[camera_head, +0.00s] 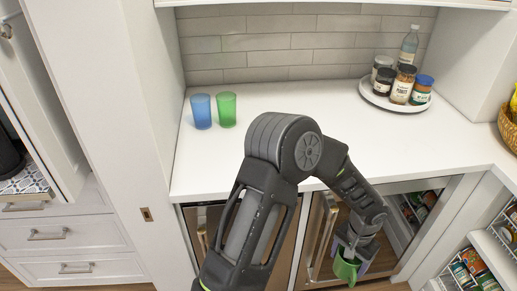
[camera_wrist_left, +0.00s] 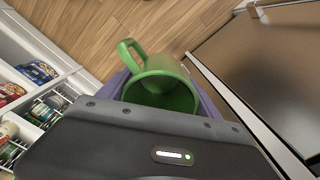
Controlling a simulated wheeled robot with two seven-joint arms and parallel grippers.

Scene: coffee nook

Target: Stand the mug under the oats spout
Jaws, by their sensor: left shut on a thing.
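A green mug (camera_wrist_left: 160,82) is between the fingers of my left gripper in the left wrist view, with its open top facing the camera and its handle toward the upper left. In the head view my left gripper (camera_head: 353,255) hangs low in front of the cabinet doors, below the counter edge. It is shut on the green mug (camera_head: 346,270), which is partly hidden by the gripper. No oats spout can be made out in either view. My right gripper is not in view.
The white counter (camera_head: 290,150) is mostly clear. A blue cup (camera_head: 201,111) and a green cup (camera_head: 226,109) stand at its left. A round tray (camera_head: 378,101) with several jars and a bottle is at the back right. Wire racks (camera_head: 470,270) with cans are at the lower right.

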